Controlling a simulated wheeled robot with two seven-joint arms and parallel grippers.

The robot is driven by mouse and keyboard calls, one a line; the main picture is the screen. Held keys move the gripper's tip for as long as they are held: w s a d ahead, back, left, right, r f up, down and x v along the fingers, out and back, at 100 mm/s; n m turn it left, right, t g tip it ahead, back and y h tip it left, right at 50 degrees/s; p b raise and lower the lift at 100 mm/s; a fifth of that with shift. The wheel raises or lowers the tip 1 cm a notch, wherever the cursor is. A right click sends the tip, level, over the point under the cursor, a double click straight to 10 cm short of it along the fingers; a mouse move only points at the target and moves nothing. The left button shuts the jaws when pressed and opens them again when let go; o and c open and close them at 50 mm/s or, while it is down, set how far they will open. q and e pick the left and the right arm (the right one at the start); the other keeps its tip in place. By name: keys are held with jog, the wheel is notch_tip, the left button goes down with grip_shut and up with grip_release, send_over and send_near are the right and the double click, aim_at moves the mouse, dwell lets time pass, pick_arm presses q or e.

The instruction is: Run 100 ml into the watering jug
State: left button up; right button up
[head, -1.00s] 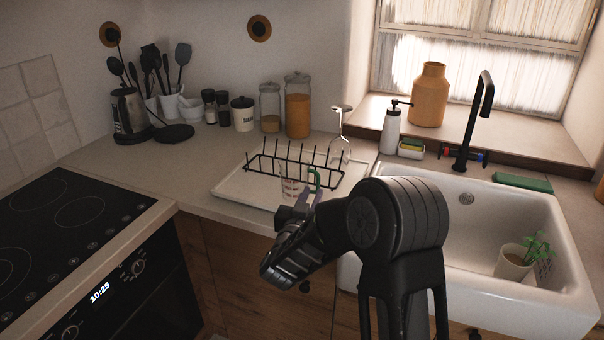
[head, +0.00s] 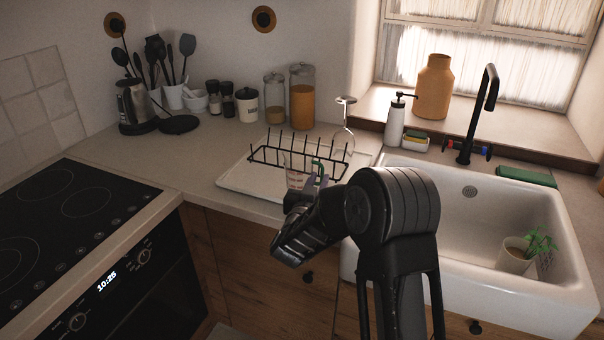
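A small clear measuring jug (head: 297,179) with red markings and a green handle (head: 320,168) stands at the front of the white draining tray (head: 238,178). My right gripper (head: 313,187) is at the jug's handle side, its fingers overlapping the handle in the picture. The arm hides part of it, so I cannot tell whether the fingers are closed on the handle. The black tap (head: 488,95) stands behind the white sink (head: 436,190), with red and blue parts (head: 486,150) at its base. My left gripper is out of view.
A potted plant (head: 515,258) sits tilted in the sink's right side. A black rack (head: 265,157) and an upturned wine glass (head: 343,125) are on or by the tray. A soap bottle (head: 395,125), sponges (head: 415,141) and a green pad (head: 526,176) line the sink's back.

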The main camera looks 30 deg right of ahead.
aim_at(322, 174)
jog(key=p+x, duration=0.1)
jog(key=x, duration=0.3)
jog(key=shift+w+d, duration=0.1)
dwell(0.4)
grip_shut()
dwell(1.3)
